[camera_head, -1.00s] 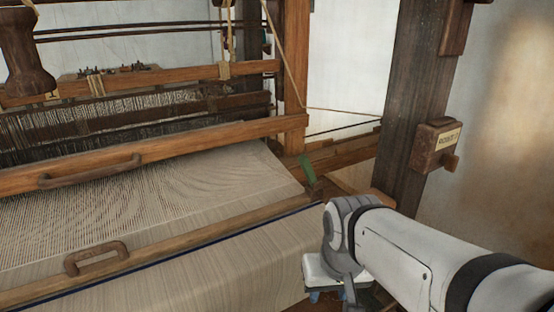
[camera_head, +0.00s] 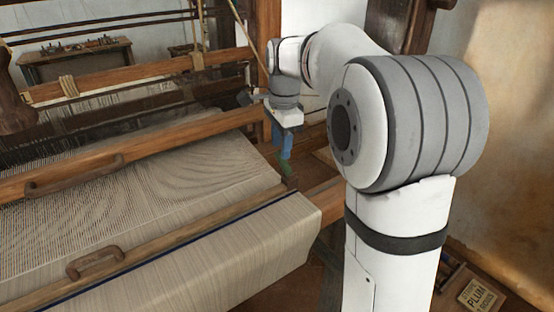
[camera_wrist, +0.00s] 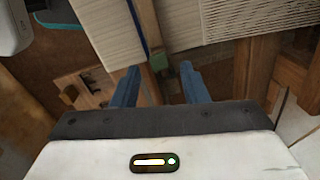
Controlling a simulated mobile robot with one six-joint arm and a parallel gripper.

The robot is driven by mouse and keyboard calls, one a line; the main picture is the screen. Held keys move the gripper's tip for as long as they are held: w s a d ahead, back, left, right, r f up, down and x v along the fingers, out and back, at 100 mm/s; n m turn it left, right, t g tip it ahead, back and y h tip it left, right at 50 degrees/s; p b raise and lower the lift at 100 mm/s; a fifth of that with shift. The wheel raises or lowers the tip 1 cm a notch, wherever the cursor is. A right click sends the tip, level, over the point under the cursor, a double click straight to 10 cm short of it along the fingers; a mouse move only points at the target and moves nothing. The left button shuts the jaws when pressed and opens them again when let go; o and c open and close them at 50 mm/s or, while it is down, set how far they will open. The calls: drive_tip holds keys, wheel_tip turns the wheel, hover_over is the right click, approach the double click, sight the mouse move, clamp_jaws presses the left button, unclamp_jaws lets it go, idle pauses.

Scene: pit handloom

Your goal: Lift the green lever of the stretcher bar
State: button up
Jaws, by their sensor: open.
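The stretcher bar (camera_head: 190,224) is a long wooden bar lying across the woven cloth. Its green lever (camera_head: 285,168) shows as a small dark green bit at the bar's right end, partly hidden by my gripper. My gripper (camera_head: 284,154) has blue fingers and points down just above that end. In the wrist view the lever (camera_wrist: 158,62) appears as a small green block at the end of the bar (camera_wrist: 148,22). It lies between the two blue fingertips of my gripper (camera_wrist: 160,68), which are apart with nothing held. Whether they touch the lever cannot be told.
Cloth (camera_head: 215,260) spreads left of the gripper. A wooden beam (camera_head: 140,150) with a handle crosses behind it, and a loom post (camera_head: 268,30) rises close to the wrist. A labelled wooden box (camera_head: 475,297) stands at the lower right.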

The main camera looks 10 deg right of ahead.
sight(280, 162)
drive_tip(key=f, duration=0.6)
drive_tip(key=shift+w+a+f+p, duration=0.1)
drive_tip(key=shift+w+p, duration=0.1)
drive_tip(key=shift+p, duration=0.1)
clamp_jaws()
